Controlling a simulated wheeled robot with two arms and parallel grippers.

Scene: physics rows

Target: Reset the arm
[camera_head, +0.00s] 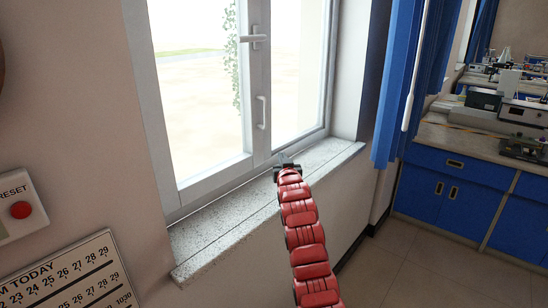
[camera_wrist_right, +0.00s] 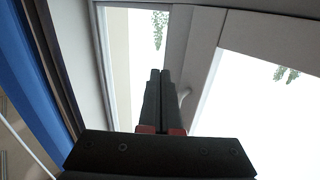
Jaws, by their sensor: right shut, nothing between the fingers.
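My right arm is red and reaches from the bottom of the head view up to the window sill. My right gripper (camera_head: 287,160) is at the window, just above the sill and below the window handle. In the right wrist view its two dark fingers (camera_wrist_right: 160,75) are together, with nothing between them. They point toward the window frame, and a handle (camera_wrist_right: 184,92) shows just right of the fingers. I cannot tell whether the fingers touch the frame. My left gripper is not in view.
The window has an upper handle (camera_head: 254,38) and a lower pull handle (camera_head: 262,112). A speckled stone sill (camera_head: 210,235) runs below it. A blue curtain (camera_head: 398,85) hangs at right. Blue cabinets (camera_head: 445,185) stand beyond it. A reset button box (camera_head: 18,208) and calendar (camera_head: 70,275) are at left.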

